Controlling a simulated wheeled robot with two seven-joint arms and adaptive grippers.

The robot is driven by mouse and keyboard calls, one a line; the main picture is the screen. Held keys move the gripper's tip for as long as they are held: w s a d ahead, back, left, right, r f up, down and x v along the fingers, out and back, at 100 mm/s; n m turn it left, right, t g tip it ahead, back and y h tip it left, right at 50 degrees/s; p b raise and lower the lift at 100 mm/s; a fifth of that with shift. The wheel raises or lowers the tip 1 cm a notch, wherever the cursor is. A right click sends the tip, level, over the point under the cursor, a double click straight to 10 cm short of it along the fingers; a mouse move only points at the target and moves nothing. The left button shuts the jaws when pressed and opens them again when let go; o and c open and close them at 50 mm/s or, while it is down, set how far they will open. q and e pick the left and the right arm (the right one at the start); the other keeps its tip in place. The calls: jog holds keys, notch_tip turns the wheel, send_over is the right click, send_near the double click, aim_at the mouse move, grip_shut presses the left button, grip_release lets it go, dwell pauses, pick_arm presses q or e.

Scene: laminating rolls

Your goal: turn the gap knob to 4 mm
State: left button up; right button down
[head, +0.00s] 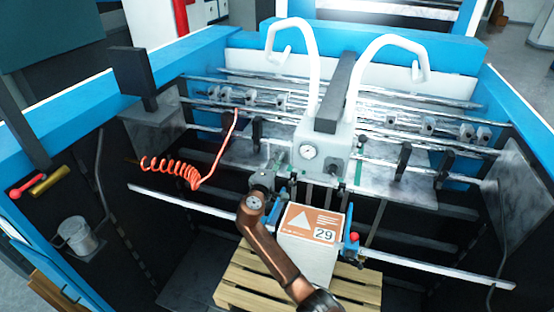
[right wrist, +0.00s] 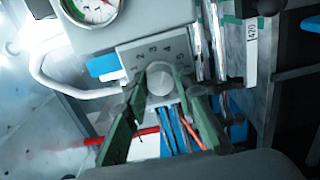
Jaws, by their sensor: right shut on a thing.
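The gap knob (right wrist: 160,80) is a pale round knob on a grey plate (right wrist: 133,53) with the numbers 2, 3, 4 and 5 around its upper side. I cannot make out a pointer mark on the knob. The green fingers of my right gripper (right wrist: 164,95) stand on both sides of the knob and are shut on it. In the head view my right gripper (head: 264,181) is at the left of the grey machine head (head: 318,150), where the knob itself is hidden. My left gripper is not in view.
A pressure gauge (right wrist: 95,8) sits just above the knob plate. A box marked 29 (head: 312,225) stands on a wooden pallet (head: 245,282) close to my right arm. A coiled red hose (head: 172,170) hangs to the left. Metal rods (head: 430,160) cross the machine.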

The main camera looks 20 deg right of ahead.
dwell(0.3)
jog(key=c, duration=1.6)
grip_release()
jog(key=v, duration=1.2)
